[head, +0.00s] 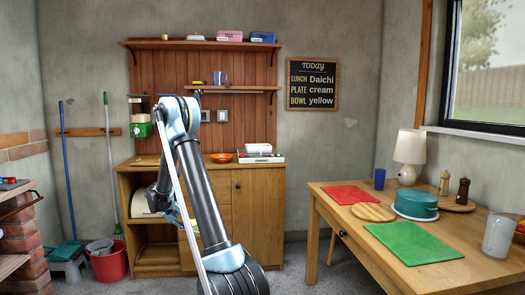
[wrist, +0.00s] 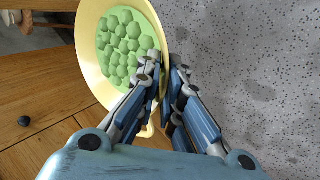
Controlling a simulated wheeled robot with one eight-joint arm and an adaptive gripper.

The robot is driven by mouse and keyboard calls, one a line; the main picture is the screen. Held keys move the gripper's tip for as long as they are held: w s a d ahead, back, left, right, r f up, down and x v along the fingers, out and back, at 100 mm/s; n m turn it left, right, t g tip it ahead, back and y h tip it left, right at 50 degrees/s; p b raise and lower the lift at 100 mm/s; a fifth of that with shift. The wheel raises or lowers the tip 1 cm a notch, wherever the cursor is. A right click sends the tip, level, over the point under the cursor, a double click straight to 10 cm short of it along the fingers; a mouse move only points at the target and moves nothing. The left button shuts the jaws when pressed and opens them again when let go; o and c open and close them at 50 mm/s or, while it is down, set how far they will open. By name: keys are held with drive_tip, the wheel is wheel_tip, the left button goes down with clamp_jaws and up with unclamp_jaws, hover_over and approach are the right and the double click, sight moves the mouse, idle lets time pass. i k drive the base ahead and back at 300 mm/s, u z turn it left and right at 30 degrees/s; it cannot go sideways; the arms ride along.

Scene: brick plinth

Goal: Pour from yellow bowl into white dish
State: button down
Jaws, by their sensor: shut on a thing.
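The yellow bowl (wrist: 87,62) fills the upper left of the wrist view and holds many round green pieces. My gripper (wrist: 166,78) is shut on the bowl's right rim, one finger on each side of the wall. The bowl is held off the floor, beside a wooden front. In the head view my arm hides most of the bowl and my gripper. A white dish-like thing (head: 258,148) sits on the right of the wooden cabinet top in the head view. I cannot tell for sure that it is the white dish. It is not in the wrist view.
An orange bowl (head: 222,158) stands on the wooden cabinet (head: 258,200), beside a flat white appliance (head: 262,157). A red bucket (head: 109,265) is on the floor at left. A wooden table (head: 345,212) with mats, a teal cake box (head: 414,203) and a lamp (head: 409,148) is at right.

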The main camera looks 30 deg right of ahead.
sight(249, 149)
drive_tip(key=u, duration=0.05)
drive_tip(key=k, duration=0.95)
drive_tip(key=z, duration=0.75)
drive_tip(key=i, duration=1.4)
